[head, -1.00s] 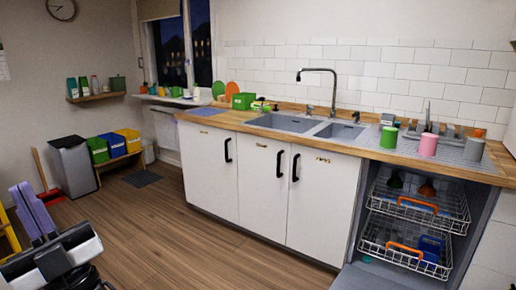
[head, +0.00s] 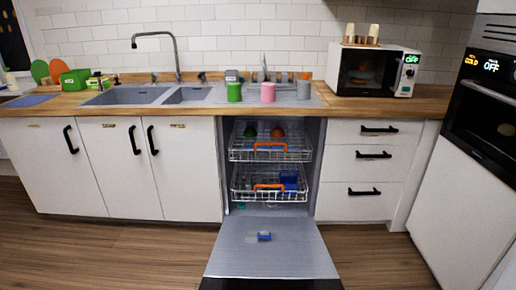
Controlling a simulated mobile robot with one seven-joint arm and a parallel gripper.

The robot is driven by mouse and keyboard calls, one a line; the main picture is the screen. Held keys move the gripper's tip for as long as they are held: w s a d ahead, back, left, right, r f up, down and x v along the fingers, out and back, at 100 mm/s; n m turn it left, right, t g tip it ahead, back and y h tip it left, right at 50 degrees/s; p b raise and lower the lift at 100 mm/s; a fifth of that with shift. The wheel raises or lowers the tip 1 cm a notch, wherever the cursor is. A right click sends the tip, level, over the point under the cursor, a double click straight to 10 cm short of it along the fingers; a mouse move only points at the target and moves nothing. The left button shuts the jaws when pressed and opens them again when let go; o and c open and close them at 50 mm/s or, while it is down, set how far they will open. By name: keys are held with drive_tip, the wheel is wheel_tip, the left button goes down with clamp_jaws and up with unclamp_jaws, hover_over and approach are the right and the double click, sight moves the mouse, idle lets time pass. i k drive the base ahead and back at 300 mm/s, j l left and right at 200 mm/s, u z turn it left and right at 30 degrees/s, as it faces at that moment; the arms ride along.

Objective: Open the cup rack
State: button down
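The dishwasher stands open under the counter, with its grey door (head: 270,262) folded down flat toward me. Its upper wire rack (head: 240,155), which looks like the cup rack, has an orange handle (head: 270,146) on its front and holds a green item (head: 250,132) and an orange-brown item (head: 277,133). The lower wire rack (head: 240,190) has its own orange handle (head: 269,187) and holds something blue (head: 289,178). Both racks appear to sit inside the opening. My gripper is not in view.
A small blue item (head: 264,236) lies on the lowered door. Closed white cabinets (head: 105,170) are to the left, closed drawers (head: 360,165) to the right. A green cup (head: 234,92) and pink cup (head: 268,93) stand on the counter above. The wood floor (head: 130,250) is clear left of the door.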

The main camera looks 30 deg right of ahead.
sight(262, 144)
drive_tip(key=i+j+u, duration=0.2)
drive_tip(key=i+u, duration=0.15)
drive_tip(key=i+j+u, duration=0.15)
drive_tip(key=i+u, duration=0.6)
drive_tip(key=i+j, duration=0.1)
drive_tip(key=i, duration=0.45)
drive_tip(key=i+z, duration=0.15)
drive_tip(key=i, duration=0.45)
drive_tip(key=i+z, duration=0.8)
drive_tip(key=z, duration=0.2)
drive_tip(key=i+z, duration=0.2)
drive_tip(key=z, duration=0.2)
drive_tip(key=i+z, duration=0.2)
drive_tip(key=z, duration=0.15)
drive_tip(key=i+j+z, duration=0.15)
drive_tip(key=z, duration=0.25)
drive_tip(key=i+z, duration=0.15)
drive_tip(key=z, duration=0.25)
drive_tip(key=i+z, duration=0.15)
drive_tip(key=z, duration=0.25)
drive_tip(key=i+j+z, duration=0.15)
drive_tip(key=z, duration=0.25)
drive_tip(key=i+j+z, duration=0.15)
drive_tip(key=i+z, duration=0.15)
drive_tip(key=z, duration=0.2)
drive_tip(key=i+j+z, duration=0.25)
drive_tip(key=z, duration=0.25)
